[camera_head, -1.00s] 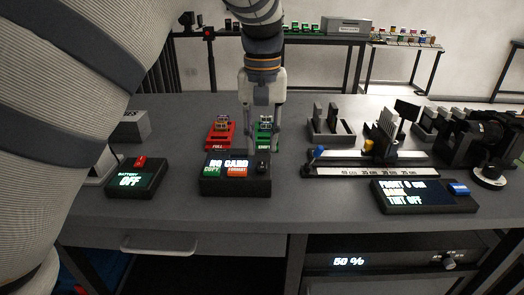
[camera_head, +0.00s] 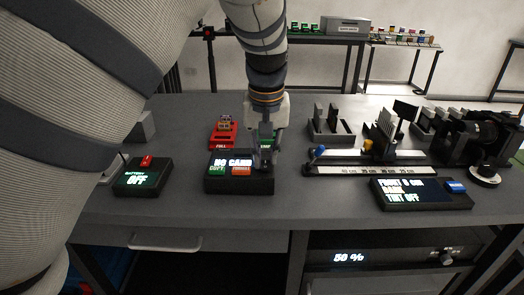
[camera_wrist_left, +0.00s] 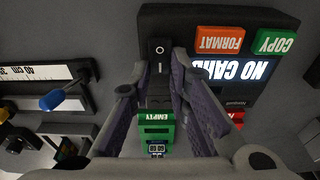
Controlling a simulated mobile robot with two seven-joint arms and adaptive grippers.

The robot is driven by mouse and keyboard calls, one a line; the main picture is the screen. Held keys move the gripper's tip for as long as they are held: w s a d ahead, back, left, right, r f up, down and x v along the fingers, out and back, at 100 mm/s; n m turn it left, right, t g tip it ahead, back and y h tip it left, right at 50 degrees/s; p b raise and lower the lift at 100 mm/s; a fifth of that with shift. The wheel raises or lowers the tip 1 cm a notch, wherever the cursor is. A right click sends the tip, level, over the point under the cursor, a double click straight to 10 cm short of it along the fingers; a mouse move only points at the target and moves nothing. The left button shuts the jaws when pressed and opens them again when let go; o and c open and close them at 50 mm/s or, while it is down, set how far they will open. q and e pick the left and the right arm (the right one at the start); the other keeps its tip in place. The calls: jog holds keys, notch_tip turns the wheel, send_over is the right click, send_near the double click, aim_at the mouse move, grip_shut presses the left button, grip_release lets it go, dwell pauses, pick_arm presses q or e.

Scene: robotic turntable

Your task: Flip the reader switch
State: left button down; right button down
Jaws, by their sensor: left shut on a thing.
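The reader (camera_head: 239,185) is a black box with a lit "NO CARD" display, a green COPY button and an orange FORMAT button. Its black rocker switch (camera_wrist_left: 159,55), marked I and O, shows in the wrist view; the gripper hides it in the head view. My left gripper (camera_head: 265,160) points down at the reader's right end. In the wrist view its fingertips (camera_wrist_left: 158,72) lie on either side of the switch's lower part, shut on it. Which way the switch is tilted I cannot tell. My right gripper is not in view.
A red FULL holder (camera_head: 222,134) and a green EMPTY holder (camera_wrist_left: 156,128) stand behind the reader. A battery box (camera_head: 143,178) reading OFF is at left. A ruled rail (camera_head: 365,170) and another display box (camera_head: 420,194) are at right. The table between is clear.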

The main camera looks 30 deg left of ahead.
pick_arm(q)
jog(key=shift+s+d+r+t, duration=0.1)
jog(key=shift+r+t, duration=0.1)
jog(key=shift+t, duration=0.2)
jog(key=shift+s+d+t+y, duration=0.1)
jog(key=shift+s+t+y, duration=0.05)
jog(key=shift+t+y, duration=0.45)
jog(key=c, duration=1.8)
grip_release()
jog(key=v, duration=0.8)
